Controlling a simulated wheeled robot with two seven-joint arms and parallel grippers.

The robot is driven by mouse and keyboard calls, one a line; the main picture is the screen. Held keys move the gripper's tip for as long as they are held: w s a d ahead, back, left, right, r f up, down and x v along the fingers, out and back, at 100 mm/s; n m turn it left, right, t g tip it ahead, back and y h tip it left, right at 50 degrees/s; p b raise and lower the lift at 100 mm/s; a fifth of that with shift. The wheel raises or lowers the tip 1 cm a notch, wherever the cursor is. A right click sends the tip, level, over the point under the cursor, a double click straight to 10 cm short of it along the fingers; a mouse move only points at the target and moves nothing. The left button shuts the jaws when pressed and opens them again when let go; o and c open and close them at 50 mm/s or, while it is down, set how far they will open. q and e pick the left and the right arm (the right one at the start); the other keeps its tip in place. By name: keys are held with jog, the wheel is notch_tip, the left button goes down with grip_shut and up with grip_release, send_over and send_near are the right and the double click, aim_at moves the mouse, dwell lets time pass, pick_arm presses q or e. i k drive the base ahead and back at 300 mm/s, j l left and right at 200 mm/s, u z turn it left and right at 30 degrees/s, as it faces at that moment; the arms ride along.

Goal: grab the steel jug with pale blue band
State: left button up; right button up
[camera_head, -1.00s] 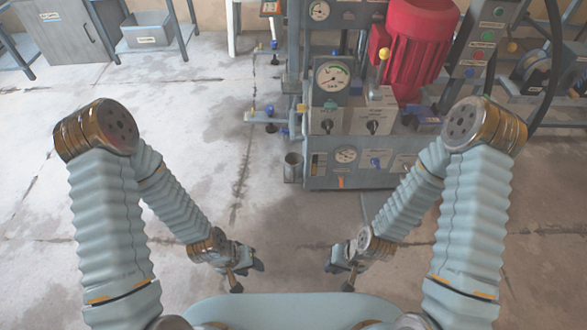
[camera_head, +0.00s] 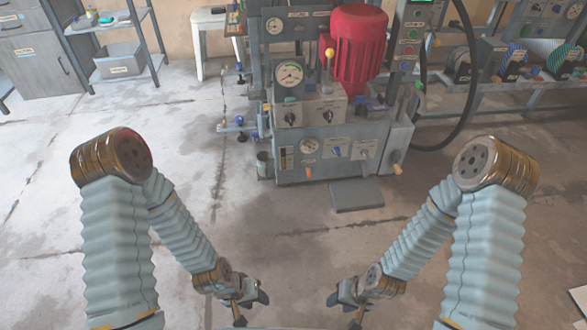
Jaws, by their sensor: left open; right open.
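I cannot make out a steel jug with a pale blue band in this view. A small grey metal cup (camera_head: 263,165) is at the lower left side of the press machine; it is too small to show any band. My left gripper (camera_head: 252,303) is open and empty, low in the picture, left of the middle. My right gripper (camera_head: 343,301) is open and empty, to the right of it. Both are in front of the machine and apart from it.
The grey press machine (camera_head: 345,150) with a red motor (camera_head: 358,50) stands ahead. A grey plate (camera_head: 357,195) lies at its foot. A black hose (camera_head: 469,100) curves down on its right. A shelf rack (camera_head: 130,45) stands back left, a bench (camera_head: 500,95) back right. Open floor lies around.

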aim_at(265, 167)
jog(key=j+z, duration=0.1)
jog(key=z, duration=0.3)
jog(key=i+j+z, duration=0.1)
jog(key=z, duration=0.35)
jog(key=j+z, duration=0.1)
jog(key=z, duration=0.3)
jog(key=j+z, duration=0.15)
jog(key=z, duration=0.25)
jog(key=j+z, duration=0.15)
jog(key=z, duration=0.25)
jog(key=j, duration=0.75)
jog(key=k+j, duration=0.15)
jog(key=j, duration=1.35)
jog(key=k+j, duration=0.15)
jog(key=j, duration=1.3)
jog(key=k+j+z, duration=0.1)
jog(key=j, duration=0.65)
